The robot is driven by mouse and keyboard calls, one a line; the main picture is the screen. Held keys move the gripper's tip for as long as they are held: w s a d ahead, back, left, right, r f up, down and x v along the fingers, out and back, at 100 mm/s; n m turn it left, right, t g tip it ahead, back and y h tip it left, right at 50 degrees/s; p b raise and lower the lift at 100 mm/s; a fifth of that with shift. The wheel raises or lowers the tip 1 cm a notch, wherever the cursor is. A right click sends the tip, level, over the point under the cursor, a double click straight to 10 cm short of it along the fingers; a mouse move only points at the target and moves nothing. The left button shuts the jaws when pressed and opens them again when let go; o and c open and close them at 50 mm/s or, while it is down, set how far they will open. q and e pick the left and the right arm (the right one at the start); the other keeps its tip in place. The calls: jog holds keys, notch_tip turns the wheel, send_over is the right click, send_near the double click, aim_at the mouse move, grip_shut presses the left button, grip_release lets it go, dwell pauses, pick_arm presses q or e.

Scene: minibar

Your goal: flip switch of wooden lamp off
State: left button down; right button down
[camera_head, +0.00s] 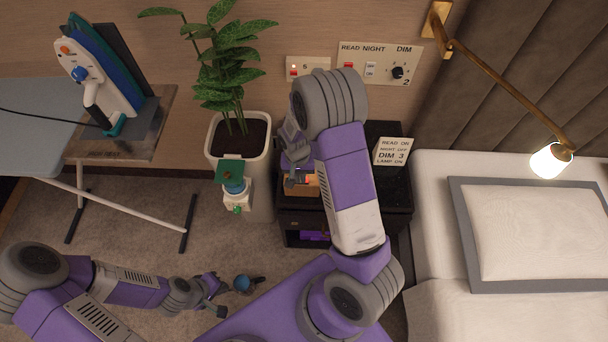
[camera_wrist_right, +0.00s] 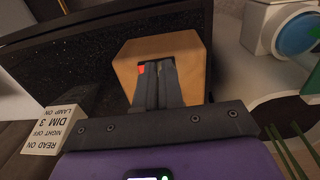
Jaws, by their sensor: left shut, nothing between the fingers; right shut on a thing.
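The wooden lamp is a light wooden block (camera_head: 302,190) on the dark bedside cabinet, largely hidden by my right arm in the head view. In the right wrist view the wooden block (camera_wrist_right: 190,55) is straight ahead, with a small red switch part (camera_wrist_right: 141,69) beside the fingertips. My right gripper (camera_wrist_right: 158,70) is shut at the block's face, its fingers almost together on the lamp's switch; the gripped part is mostly hidden. My left gripper (camera_head: 221,296) is low at the front left, shut and empty, away from the lamp.
The cabinet (camera_head: 398,190) bears a sign card (camera_head: 394,151) reading "READ ON, NIGHT OFF, DIM 3, LAMP ON". A wall panel (camera_head: 380,64) has switches and a dial. A potted plant (camera_head: 238,160) stands left, the bed (camera_head: 430,240) right.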

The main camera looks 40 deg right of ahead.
jog(key=shift+r+p, duration=0.5)
jog(key=shift+p, duration=0.05)
notch_tip(320, 180, up, 4)
jog(key=p, duration=0.3)
jog(key=shift+a+f, duration=0.1)
jog(key=shift+a, duration=0.05)
notch_tip(320, 180, up, 9)
jog(key=p, duration=0.3)
jog(key=shift+w+a, duration=0.15)
jog(key=shift+w, duration=0.05)
jog(key=s+a+f+n+t+y, duration=0.1)
jog(key=s+a+f+n+y, duration=0.3)
jog(key=s+a+f, duration=0.9)
jog(key=a+f, duration=0.3)
jog(key=a, duration=0.1)
jog(key=shift+s+a+f+n+y, duration=0.15)
jog(key=shift+s+f+n+y, duration=0.15)
jog(key=shift+s+f+n, duration=0.1)
